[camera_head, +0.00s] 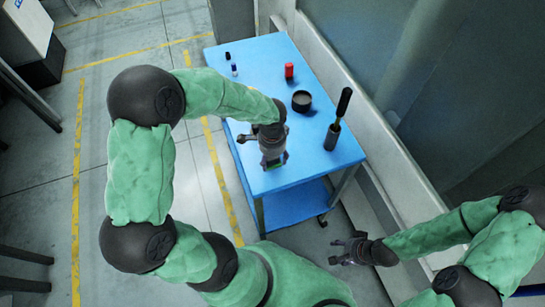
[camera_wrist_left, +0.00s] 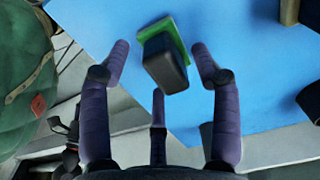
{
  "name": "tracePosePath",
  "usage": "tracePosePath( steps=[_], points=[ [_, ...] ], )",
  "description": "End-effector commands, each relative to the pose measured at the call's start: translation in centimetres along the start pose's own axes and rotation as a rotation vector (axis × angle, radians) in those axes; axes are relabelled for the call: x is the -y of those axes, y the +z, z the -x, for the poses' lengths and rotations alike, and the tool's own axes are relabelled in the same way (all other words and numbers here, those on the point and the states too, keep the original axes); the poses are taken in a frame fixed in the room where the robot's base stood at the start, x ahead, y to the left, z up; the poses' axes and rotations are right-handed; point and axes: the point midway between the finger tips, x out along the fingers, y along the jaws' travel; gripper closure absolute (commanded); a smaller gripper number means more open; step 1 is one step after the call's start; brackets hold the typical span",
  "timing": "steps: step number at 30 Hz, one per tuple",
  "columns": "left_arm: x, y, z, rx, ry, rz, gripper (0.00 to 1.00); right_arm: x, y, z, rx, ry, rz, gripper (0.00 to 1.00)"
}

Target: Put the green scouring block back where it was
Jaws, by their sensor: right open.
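The green scouring block (camera_wrist_left: 178,32) shows in the left wrist view as a green base with a dark grip (camera_wrist_left: 165,65) on top, over the blue table. My left gripper (camera_wrist_left: 162,60) is open, with a finger on each side of the grip and visible gaps between. In the head view my left gripper (camera_head: 273,162) points down over the table's front left part and mostly hides the block; a little green shows under it. My right gripper (camera_head: 350,251) is open and empty, off the table's front edge.
On the blue table (camera_head: 262,62) stand a red can (camera_head: 289,71), a round black container (camera_head: 301,101), a dark-handled tool in a holder (camera_head: 333,134) and small bottles (camera_head: 234,70). A pale ledge (camera_head: 375,140) runs along the right. The table's middle left is clear.

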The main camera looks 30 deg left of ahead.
Motion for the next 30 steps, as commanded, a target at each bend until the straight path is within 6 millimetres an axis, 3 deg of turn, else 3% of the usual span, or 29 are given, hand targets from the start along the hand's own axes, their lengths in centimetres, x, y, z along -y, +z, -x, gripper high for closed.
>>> tracePosePath(
  steps=[8,21,30],
  points=[
    [0.0,0.0,0.7,-0.001,-0.001,0.0,0.37,0.1,0.0,0.4,0.0,0.0,0.0,0.44],
    [0.0,-0.1,8.9,-0.002,-0.002,0.001,0.37,0.8,0.1,2.4,0.0,0.0,0.0,0.44],
    [0.0,0.0,12.1,0.0,0.0,0.0,0.37,1.0,0.1,2.9,0.0,0.0,0.0,0.44]
  ],
)
